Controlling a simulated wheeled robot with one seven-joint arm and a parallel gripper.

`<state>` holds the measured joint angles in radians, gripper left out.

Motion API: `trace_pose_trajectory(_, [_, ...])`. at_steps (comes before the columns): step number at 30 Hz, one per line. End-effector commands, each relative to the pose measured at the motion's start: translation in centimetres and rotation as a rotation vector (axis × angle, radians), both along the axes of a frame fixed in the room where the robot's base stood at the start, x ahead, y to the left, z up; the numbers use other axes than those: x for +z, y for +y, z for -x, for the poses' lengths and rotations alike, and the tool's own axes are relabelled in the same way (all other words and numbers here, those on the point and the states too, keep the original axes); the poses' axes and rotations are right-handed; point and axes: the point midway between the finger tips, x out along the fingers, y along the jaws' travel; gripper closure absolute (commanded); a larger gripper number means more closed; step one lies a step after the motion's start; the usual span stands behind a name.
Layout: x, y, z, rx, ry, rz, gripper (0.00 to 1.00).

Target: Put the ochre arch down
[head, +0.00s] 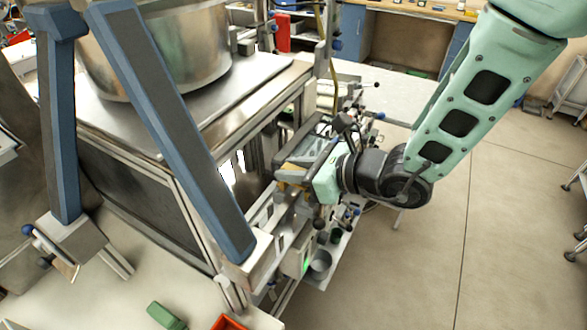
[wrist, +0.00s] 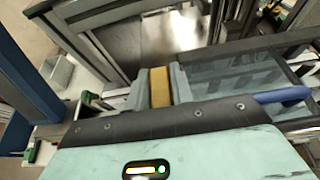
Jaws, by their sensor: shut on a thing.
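My gripper (head: 291,179) is shut on the ochre arch (wrist: 160,88). In the wrist view the arch shows as an ochre block between the two grey fingers of my gripper (wrist: 161,85). Its lower part is hidden behind the gripper's body. In the head view only small ochre patches of the arch show at the fingertips, at the right side of the metal frame. I cannot tell whether the arch touches anything below it.
A large metal pot (head: 190,55) stands on the steel bench at the left. A blue and grey post (head: 170,125) slants in front of it. A green block (head: 165,316) and part of a red container (head: 228,323) lie at the bottom. The floor at the right is open.

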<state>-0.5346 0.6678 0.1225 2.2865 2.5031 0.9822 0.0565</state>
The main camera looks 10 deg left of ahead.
Motion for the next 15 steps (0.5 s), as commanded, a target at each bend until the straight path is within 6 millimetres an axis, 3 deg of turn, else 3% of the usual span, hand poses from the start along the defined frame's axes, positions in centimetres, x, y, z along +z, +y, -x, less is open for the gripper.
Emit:
trace_pose_trajectory(4, [-0.09,0.0,0.0,0.0,0.0,0.0,1.0])
trace_pose_trajectory(5, [-0.09,-0.01,0.0,0.0,0.0,0.0,0.72])
trace_pose_trajectory(6, [-0.09,-0.01,0.0,0.0,0.0,0.0,0.6])
trace_pose_trajectory(7, [-0.09,0.0,0.01,0.0,0.0,0.0,0.55])
trace_pose_trajectory(15, [-0.04,0.01,0.01,0.0,0.0,0.0,0.55])
